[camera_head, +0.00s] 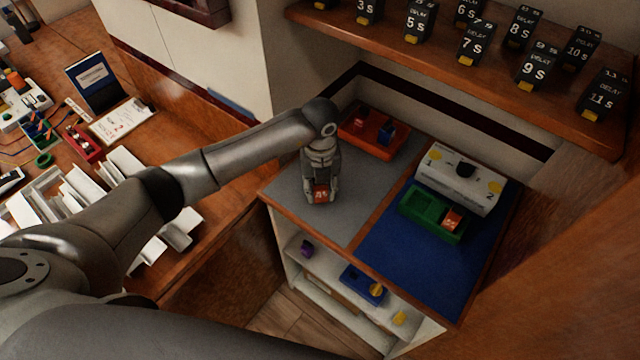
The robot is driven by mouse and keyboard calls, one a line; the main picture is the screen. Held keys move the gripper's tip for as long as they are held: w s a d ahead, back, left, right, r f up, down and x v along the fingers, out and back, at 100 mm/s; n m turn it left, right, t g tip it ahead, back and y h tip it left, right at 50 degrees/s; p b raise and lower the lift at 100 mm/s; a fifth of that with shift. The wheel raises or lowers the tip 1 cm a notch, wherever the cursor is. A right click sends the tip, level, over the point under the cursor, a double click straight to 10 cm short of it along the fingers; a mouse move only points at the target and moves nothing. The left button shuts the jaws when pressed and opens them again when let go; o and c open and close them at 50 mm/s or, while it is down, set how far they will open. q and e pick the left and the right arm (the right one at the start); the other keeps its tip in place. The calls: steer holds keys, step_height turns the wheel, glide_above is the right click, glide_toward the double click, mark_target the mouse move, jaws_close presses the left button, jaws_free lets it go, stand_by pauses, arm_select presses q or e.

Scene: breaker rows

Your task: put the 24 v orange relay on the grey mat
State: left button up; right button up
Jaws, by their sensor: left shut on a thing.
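My left gripper (320,196) points down over the grey mat (352,222) on the left part of the cabinet top. It is shut on an orange relay (321,194) with a white marking too small to read surely. The relay is at or just above the mat; I cannot tell whether it touches. Another orange relay (452,219) sits in the right end of a green tray (421,211) on the blue mat (405,255). My right gripper is not in view.
An orange tray (372,151) with red and blue blocks stands behind the gripper. A white two-position box (460,183) stands behind the green tray. A shelf of black delay blocks (473,44) overhangs the back. The front of the grey mat is clear.

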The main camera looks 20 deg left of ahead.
arm_select(q)
steer(key=shift+f, duration=0.2)
steer(key=o, duration=1)
steer(key=shift+r, duration=0.1)
steer(key=shift+r, duration=0.5)
step_height(320, 180, up, 11)
steer(key=b, duration=0.3)
steer(key=shift+f, duration=0.2)
steer(key=shift+r, duration=0.35)
